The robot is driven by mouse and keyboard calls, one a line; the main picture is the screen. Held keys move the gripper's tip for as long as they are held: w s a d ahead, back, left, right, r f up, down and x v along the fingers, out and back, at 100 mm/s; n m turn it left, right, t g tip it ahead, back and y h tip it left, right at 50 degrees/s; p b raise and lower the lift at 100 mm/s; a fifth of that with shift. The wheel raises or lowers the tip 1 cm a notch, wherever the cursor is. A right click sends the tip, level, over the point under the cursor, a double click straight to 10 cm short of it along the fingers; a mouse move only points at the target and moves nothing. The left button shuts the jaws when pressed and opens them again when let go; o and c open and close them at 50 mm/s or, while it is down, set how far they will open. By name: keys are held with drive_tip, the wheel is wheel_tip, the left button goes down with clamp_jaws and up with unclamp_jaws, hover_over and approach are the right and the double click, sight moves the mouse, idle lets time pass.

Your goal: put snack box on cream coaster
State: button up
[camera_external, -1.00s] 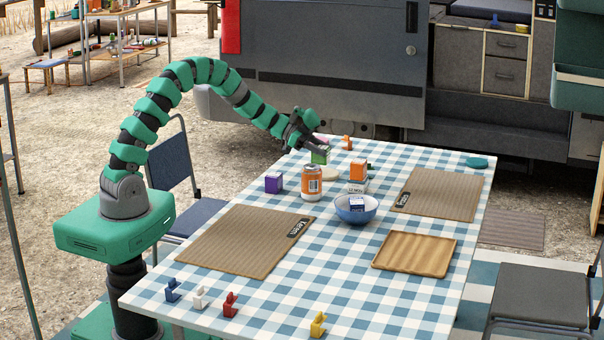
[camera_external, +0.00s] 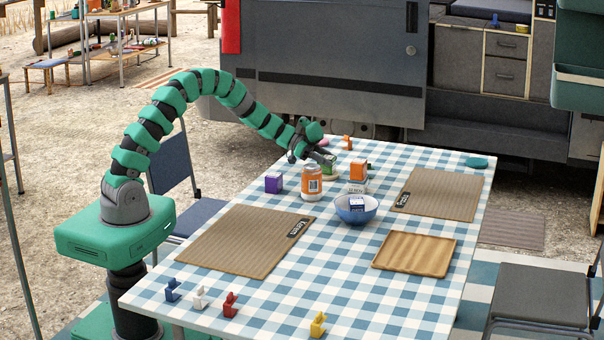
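The snack box appears to be the small green box (camera_external: 329,167). It is at my gripper (camera_external: 325,158), directly over the cream coaster (camera_external: 328,178), which is mostly hidden behind the orange-labelled jar. My gripper points down and to the right, with its fingers at the top of the green box and seemingly shut on it. I cannot tell whether the box touches the coaster or hangs just above it.
The jar (camera_external: 312,184) stands just in front of the coaster. A blue bowl (camera_external: 345,213) holds a small box.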

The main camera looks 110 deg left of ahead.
drive_tip(key=o, duration=0.4)
drive_tip(key=shift+c, duration=0.2)
drive_tip(key=p+v, duration=0.3)
drive_tip(key=v, duration=0.9)
drive_tip(key=shift+r, duration=0.15)
